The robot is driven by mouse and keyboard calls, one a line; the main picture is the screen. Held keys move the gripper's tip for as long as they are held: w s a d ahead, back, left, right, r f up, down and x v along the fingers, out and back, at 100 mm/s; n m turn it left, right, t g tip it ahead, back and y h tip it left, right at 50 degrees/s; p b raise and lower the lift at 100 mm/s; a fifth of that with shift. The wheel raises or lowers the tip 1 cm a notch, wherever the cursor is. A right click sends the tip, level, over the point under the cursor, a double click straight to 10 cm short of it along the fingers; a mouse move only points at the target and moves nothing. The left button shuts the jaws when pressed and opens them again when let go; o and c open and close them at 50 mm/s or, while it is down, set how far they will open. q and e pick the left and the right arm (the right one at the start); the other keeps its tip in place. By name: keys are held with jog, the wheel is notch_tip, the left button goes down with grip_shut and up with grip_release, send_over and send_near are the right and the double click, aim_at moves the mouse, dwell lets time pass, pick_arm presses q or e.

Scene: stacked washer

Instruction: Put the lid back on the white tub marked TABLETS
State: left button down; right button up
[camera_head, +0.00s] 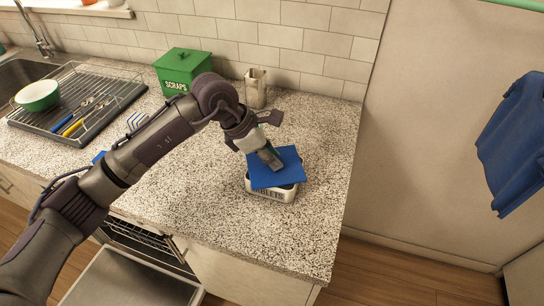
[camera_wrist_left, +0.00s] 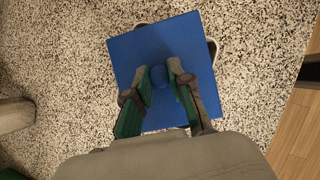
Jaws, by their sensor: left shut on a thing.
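The white tub (camera_head: 283,194) marked TABLETS stands upright near the counter's front right corner, its lettering partly covered. The square blue lid (camera_head: 289,168) is over the tub, turned relative to its rim. A dark gap shows between the lid and the tub's front right edge, so it is not flush there. My left gripper (camera_head: 271,160) is above the lid. In the left wrist view its green-lined fingers are shut on the lid's round blue knob (camera_wrist_left: 159,78). Most of the tub's opening is hidden; bits of its rim show in that view. My right gripper is not in view.
A beige upright holder (camera_head: 255,90) and the green SCRAPS box (camera_head: 183,70) stand behind at the wall. A dish rack (camera_head: 105,108) with a bowl and cutlery is at left. The counter's right edge is close to the tub. An open dishwasher (camera_head: 135,278) is below.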

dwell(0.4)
pick_arm(q)
jog(key=c, duration=1)
grip_release()
jog(key=shift+o, duration=0.4)
jog(key=o, duration=0.4)
jog(key=shift+o, duration=0.2)
jog(key=shift+r+p, duration=1.45)
jog(key=shift+r, duration=2.05)
